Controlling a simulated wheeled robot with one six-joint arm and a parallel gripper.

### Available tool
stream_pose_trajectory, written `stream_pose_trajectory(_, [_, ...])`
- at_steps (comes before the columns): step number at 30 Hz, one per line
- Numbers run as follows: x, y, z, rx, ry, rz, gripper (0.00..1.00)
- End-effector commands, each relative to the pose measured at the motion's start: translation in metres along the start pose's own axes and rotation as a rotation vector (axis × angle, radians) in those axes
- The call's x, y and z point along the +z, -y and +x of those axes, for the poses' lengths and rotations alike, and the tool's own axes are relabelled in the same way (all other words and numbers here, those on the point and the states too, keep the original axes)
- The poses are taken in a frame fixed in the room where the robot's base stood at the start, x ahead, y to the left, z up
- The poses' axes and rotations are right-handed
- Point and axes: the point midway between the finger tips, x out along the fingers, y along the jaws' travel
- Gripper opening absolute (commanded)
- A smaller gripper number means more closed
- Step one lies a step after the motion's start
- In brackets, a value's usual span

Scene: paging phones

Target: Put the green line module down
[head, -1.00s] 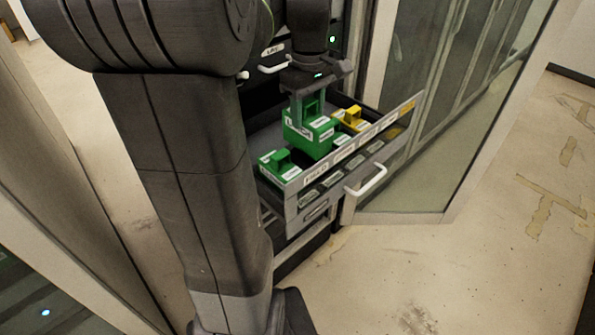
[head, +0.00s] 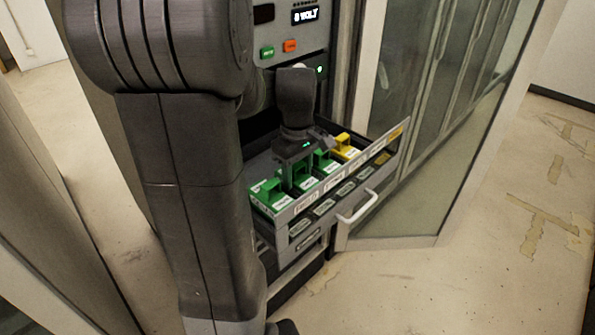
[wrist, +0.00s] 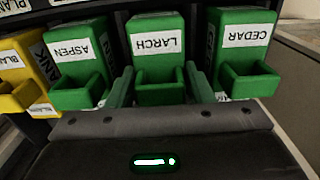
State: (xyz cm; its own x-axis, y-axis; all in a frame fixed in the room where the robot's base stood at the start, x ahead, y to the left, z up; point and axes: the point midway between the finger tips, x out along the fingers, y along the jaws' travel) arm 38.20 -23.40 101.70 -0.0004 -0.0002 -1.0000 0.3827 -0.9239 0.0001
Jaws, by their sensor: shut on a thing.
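Green modules labelled CEDAR (wrist: 245,45) and ASPEN (wrist: 80,60) stand on either side.
A yellow module (head: 345,147) stands at the drawer's right end. The drawer front has labels and a white handle (head: 357,207). A panel with green and orange buttons (head: 290,46) is behind. A glass door (head: 420,150) stands open at the right.

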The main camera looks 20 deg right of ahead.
Motion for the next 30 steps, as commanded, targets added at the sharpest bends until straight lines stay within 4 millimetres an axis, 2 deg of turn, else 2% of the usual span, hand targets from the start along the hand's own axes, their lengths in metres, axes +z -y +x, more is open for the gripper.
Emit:
stream_pose_trajectory(1, [0.000,0.000,0.002,-0.001,0.001,0.000,0.49])
stream_pose_trajectory(4, [0.000,0.000,0.001,-0.001,0.000,0.000,0.68])
stream_pose_trajectory(12, [0.000,0.000,0.001,0.000,0.000,0.000,0.69])
stream_pose_trajectory(16, [0.000,0.000,-0.007,0.001,-0.001,0.000,0.69])
stream_pose_trajectory(20, [-0.001,-0.001,-0.029,0.004,-0.003,0.000,0.69])
stream_pose_trajectory(30, [-0.001,-0.001,-0.099,0.002,-0.002,0.000,0.69])
